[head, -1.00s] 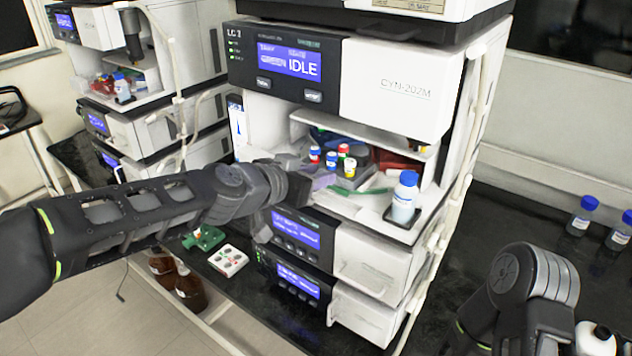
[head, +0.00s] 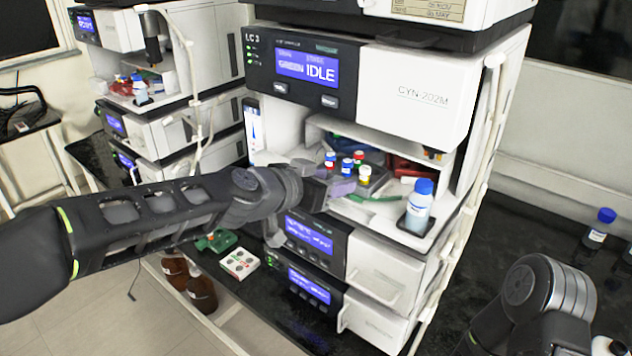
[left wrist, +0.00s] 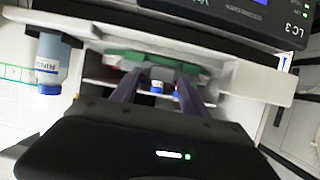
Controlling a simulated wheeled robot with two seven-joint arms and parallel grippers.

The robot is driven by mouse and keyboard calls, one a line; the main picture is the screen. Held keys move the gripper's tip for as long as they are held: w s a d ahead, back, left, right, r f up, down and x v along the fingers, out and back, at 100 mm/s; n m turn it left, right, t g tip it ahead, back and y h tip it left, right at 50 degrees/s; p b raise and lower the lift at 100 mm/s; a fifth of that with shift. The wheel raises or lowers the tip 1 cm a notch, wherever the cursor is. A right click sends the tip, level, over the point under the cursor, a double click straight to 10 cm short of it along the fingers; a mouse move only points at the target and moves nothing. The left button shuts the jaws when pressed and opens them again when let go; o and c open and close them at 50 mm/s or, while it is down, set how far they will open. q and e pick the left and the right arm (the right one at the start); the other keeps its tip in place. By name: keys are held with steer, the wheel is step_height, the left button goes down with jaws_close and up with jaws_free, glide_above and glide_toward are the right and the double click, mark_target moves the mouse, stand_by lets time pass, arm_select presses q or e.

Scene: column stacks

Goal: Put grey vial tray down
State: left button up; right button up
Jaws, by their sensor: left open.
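The grey vial tray (head: 377,177) sits on the open shelf of the middle instrument, partly hidden by its vials and my gripper. Several small vials (head: 347,166) with red, blue and yellow caps stand upright on it. My left gripper (head: 338,188) reaches into the shelf from the left, with its purple fingers at the tray's near side. In the left wrist view, its two fingers (left wrist: 160,92) are apart, with a blue-capped vial (left wrist: 157,87) showing between them. I cannot tell whether the fingers touch the tray. My right arm shows at the lower right, but its gripper does not.
A blue-capped bottle (head: 420,206) stands on the shelf's right front corner, and a green item (head: 372,198) lies beside the tray. The instrument's upper housing (head: 410,95) overhangs the shelf. A white rack (head: 239,263) lies on the dark bench below.

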arm_select(q)
steer(key=shift+s+a+r, duration=0.1)
steer(key=shift+s+a, duration=0.15)
steer(key=b+v, duration=0.4)
steer(key=v, duration=0.7)
steer(key=shift+s+r, duration=0.15)
step_height(320, 180, down, 34)
steer(key=a+n+g+y, duration=0.2)
steer(key=n+g+y, duration=0.1)
steer(key=n+g, duration=0.2)
steer(key=s+f+n+g, duration=0.4)
steer(key=s+f+g, duration=0.1)
steer(key=s+f, duration=1.9)
step_height(320, 180, down, 2)
steer(key=shift+s+d+f+y, duration=0.1)
steer(key=shift+s+d+y, duration=0.3)
steer(key=shift+d, duration=0.1)
